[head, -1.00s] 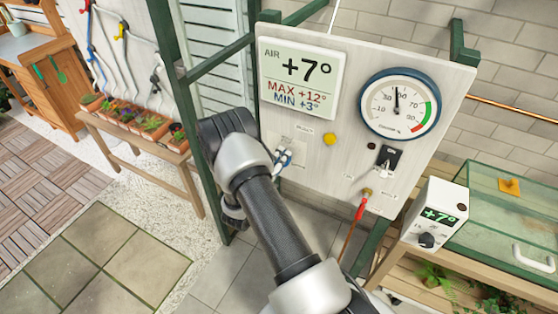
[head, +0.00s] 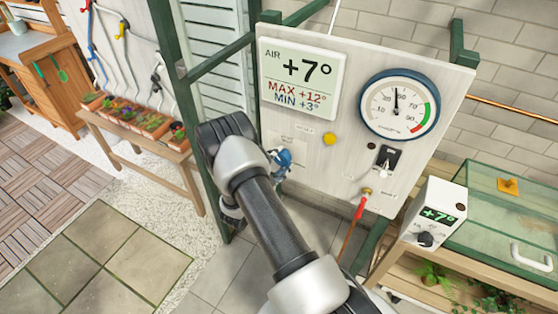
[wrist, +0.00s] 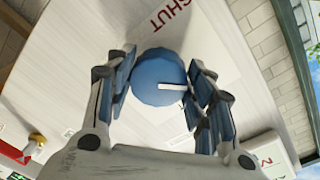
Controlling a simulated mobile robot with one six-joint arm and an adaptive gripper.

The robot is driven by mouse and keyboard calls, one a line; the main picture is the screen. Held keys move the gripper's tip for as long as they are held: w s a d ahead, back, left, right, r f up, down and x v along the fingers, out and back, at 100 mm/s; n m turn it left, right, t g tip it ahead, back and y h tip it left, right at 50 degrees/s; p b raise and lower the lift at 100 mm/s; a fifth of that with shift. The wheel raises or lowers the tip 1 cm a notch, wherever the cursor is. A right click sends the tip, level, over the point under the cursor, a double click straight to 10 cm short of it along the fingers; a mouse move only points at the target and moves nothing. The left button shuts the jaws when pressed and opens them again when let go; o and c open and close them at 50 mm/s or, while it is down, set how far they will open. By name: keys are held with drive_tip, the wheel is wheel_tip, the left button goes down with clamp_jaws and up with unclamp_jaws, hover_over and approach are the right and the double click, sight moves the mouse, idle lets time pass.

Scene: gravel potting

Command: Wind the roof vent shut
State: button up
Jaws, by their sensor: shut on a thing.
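In the wrist view a round blue knob (wrist: 158,78) with a white pointer line sits on the pale board, between the two fingers of my gripper (wrist: 162,82). The fingers are shut on its sides. The white line points to the right in that view. Red lettering "SHUT" (wrist: 172,14) is printed on the board above the knob. In the head view my gripper (head: 281,164) is at the left part of the board (head: 320,170), below the air display, partly behind my wrist. The knob cannot be told from the blue finger pads there.
The board bears an air display (head: 302,70) reading +7°, a round dial (head: 398,103), a yellow button (head: 329,138), a switch (head: 385,158) and a red hose (head: 355,222). A white control box (head: 435,214) stands at right. Green frame posts (head: 178,90) pass close left of my arm.

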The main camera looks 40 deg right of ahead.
drive_tip(key=n, duration=0.3)
drive_tip(key=shift+n, duration=0.3)
drive_tip(key=shift+f+n+h, duration=0.1)
drive_tip(key=shift+n+h, duration=0.2)
drive_tip(key=shift+n, duration=1.5)
drive_tip(key=o, duration=1.1)
drive_tip(key=shift+c, duration=0.2)
drive_tip(key=v, duration=1.2)
